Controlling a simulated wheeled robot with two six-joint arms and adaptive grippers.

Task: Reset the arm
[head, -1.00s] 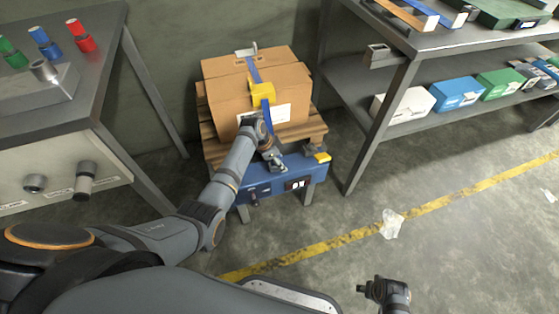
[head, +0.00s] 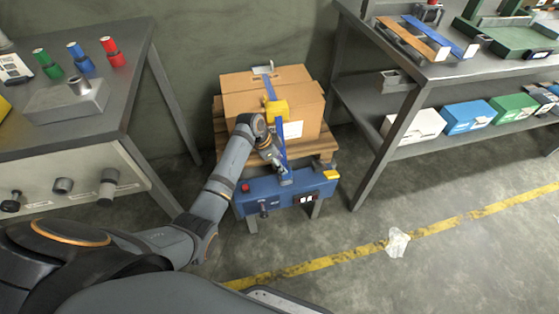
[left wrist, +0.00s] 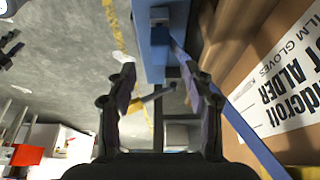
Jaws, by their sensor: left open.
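My left arm reaches to the strapped cardboard box (head: 235,105) on the wooden pallet. My left gripper (head: 283,178) is low in front of the box, just above the blue strapping unit (head: 268,192). In the left wrist view my left gripper (left wrist: 158,82) has its two fingers apart with nothing held between them. The blue strap (head: 282,152) runs down the box front close beside the gripper. It also shows right of the fingers in the left wrist view (left wrist: 252,130); I cannot tell whether they touch. My right gripper is out of view.
A grey workbench (head: 125,85) with green, blue and red spools stands at the left. A shelf rack (head: 425,75) with small boxes stands at the right. A crumpled plastic scrap (head: 397,242) lies by the yellow floor line (head: 330,261). The floor at right front is clear.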

